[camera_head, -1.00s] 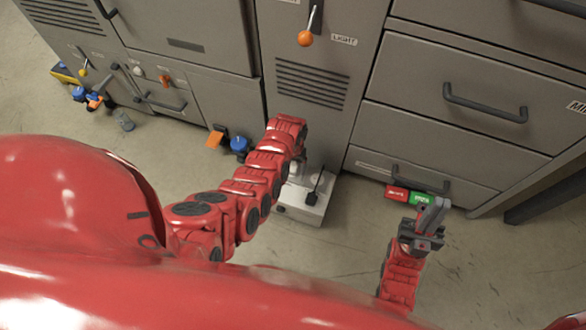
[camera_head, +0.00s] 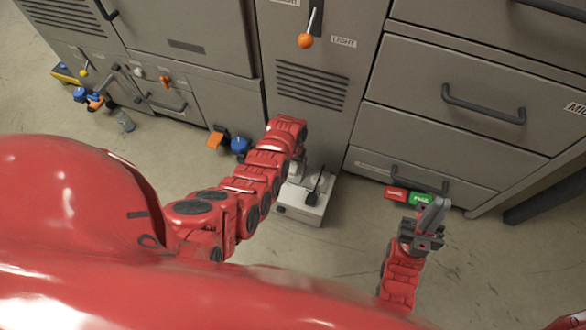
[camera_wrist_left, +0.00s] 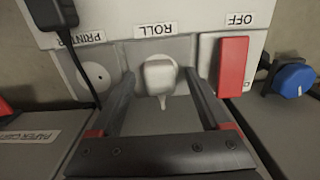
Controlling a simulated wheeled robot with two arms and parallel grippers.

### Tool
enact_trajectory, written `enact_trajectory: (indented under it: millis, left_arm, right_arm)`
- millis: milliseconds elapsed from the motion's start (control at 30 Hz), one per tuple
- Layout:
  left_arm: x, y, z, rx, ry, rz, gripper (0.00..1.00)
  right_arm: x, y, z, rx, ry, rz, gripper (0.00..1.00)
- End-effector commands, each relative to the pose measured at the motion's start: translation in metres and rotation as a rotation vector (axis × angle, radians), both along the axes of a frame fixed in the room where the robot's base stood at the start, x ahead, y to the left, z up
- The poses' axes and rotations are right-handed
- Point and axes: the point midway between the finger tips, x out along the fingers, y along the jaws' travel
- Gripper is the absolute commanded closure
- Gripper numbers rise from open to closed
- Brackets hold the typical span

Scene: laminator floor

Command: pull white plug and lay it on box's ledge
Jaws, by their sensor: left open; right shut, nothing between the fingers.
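The white plug (camera_wrist_left: 160,78) sits at the box's ROLL position in the left wrist view. My left gripper (camera_wrist_left: 159,84) is open, with one finger on each side of the plug; I cannot tell whether they touch it. The white box (camera_head: 300,214) stands on the floor against the cabinets in the head view. My left arm reaches down to it and hides its left part and the gripper's fingers. I cannot make out the box's ledge clearly. My right gripper (camera_head: 434,217) is shut and empty, off to the right above the floor.
A black plug with a cable (camera_wrist_left: 55,14) is near the PRINTER label, and a red switch (camera_wrist_left: 233,66) is under OFF. A blue knob-like part (camera_wrist_left: 292,79) lies to the right. Red (camera_head: 396,193) and green (camera_head: 420,198) blocks sit by the lower drawer.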

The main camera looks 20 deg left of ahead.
Motion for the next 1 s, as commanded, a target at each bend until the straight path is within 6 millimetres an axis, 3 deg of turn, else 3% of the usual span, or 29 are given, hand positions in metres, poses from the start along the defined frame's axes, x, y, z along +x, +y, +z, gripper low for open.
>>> enact_trajectory:
  millis: [167,600,1000]
  left_arm:
    - [0.0000,-0.0001,-0.0003,0.000,0.000,0.000,0.22]
    - [0.0000,-0.0001,-0.0002,0.000,0.000,0.000,1.00]
    - [0.0000,-0.0001,0.0012,0.000,0.000,0.000,1.00]
  right_arm:
    - [0.0000,0.0000,-0.0001,0.000,0.000,0.000,1.00]
    - [0.0000,0.0000,-0.0001,0.000,0.000,0.000,1.00]
    - [0.0001,0.0000,0.0013,0.000,0.000,0.000,1.00]
